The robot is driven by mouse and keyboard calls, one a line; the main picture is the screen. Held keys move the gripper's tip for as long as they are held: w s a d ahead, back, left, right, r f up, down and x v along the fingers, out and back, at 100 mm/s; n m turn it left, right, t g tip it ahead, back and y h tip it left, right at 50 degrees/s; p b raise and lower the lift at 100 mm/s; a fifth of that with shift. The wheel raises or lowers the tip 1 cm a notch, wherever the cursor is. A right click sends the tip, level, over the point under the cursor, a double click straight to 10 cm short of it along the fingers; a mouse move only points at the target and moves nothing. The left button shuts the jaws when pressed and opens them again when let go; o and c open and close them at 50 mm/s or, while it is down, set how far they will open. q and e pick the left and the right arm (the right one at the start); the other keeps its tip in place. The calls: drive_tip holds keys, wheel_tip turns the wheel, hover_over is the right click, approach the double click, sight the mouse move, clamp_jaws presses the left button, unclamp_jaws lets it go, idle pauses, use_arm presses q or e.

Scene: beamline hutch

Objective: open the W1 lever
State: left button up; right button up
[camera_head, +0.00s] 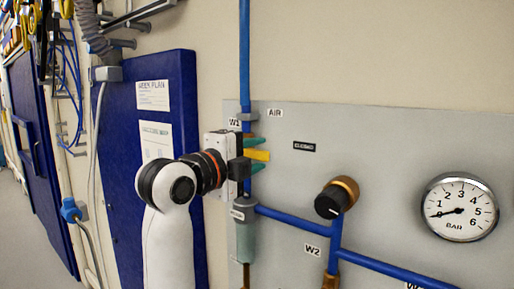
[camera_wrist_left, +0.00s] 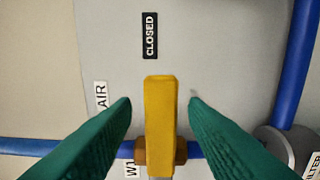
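The W1 lever is a yellow handle (camera_head: 257,155) on a vertical blue pipe, beside the W1 label (camera_head: 235,123). It sticks out to the right, across the pipe, towards a black CLOSED label (camera_head: 304,147). My left gripper (camera_head: 255,154) is at the lever, its green fingers above and below it. In the left wrist view the lever (camera_wrist_left: 160,100) stands between the two open fingers (camera_wrist_left: 160,103), with a gap on each side. A brass-coloured valve body (camera_wrist_left: 183,151) sits at its base. The gripper hides part of the valve in the head view. My right gripper is out of view.
The grey panel (camera_head: 390,150) also carries a black and brass knob (camera_head: 337,198), a pressure gauge (camera_head: 460,207) and a blue pipe (camera_head: 290,220) below the lever. A grey-green cylinder (camera_head: 245,235) hangs under the gripper. A blue board (camera_head: 120,120) stands left.

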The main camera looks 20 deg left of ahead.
use_arm(q)
drive_tip(key=shift+w+d, duration=0.2)
drive_tip(key=shift+w, duration=0.3)
clamp_jaws()
